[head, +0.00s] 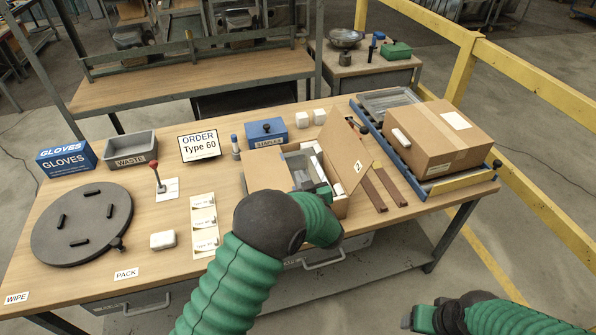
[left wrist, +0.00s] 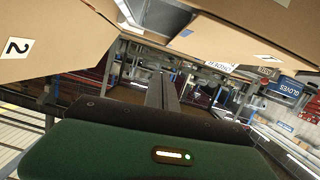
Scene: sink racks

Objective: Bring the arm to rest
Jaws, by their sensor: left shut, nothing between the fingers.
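My left arm comes up from the bottom of the head view and bends over the front of an open cardboard box (head: 342,207). The left gripper (head: 324,192) is at the box opening, partly hidden by its own wrist. In the left wrist view its dark fingers (left wrist: 162,92) are together with nothing between them.
A closed carton (head: 438,138) sits on a blue-railed rack at the right. A round dark turntable (head: 82,225), a grey waste bin (head: 131,149), an order sign (head: 199,145) and a red-knobbed lever (head: 156,175) stand at left. The front left table is mostly clear. A yellow railing (head: 465,65) runs at right.

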